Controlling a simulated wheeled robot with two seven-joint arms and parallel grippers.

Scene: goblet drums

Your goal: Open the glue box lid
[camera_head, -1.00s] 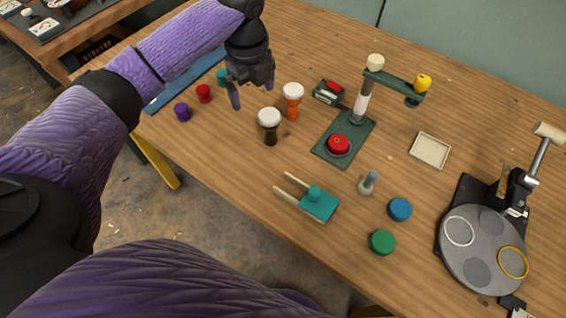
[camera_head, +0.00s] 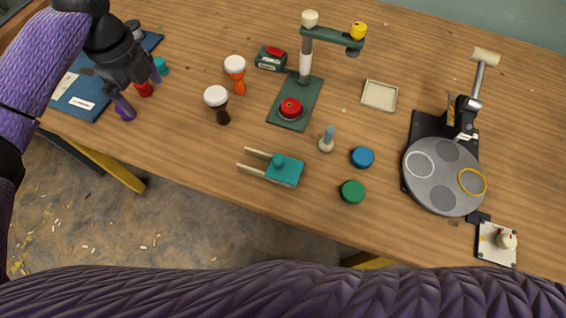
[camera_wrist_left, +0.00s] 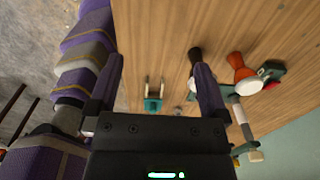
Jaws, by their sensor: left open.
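A small dark green box (camera_head: 271,59) with a red piece on top and a pale label on its front stands at the back of the table, left of the green stand. It may be the glue box; I cannot tell this for sure. My left gripper (camera_head: 138,92) is open and empty at the table's left, above the red and purple pieces and well left of the box. Its spread fingers also show in the left wrist view (camera_wrist_left: 157,68), with nothing between them. My right gripper is not in view.
An orange drum (camera_head: 235,69) and a black drum (camera_head: 217,104) stand between gripper and stand. The green stand (camera_head: 308,92) holds a red disc. A teal clamp (camera_head: 285,171), blue cap (camera_head: 362,157), green cap (camera_head: 352,192), empty tray (camera_head: 379,95) and round grey turntable (camera_head: 443,177) lie rightward.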

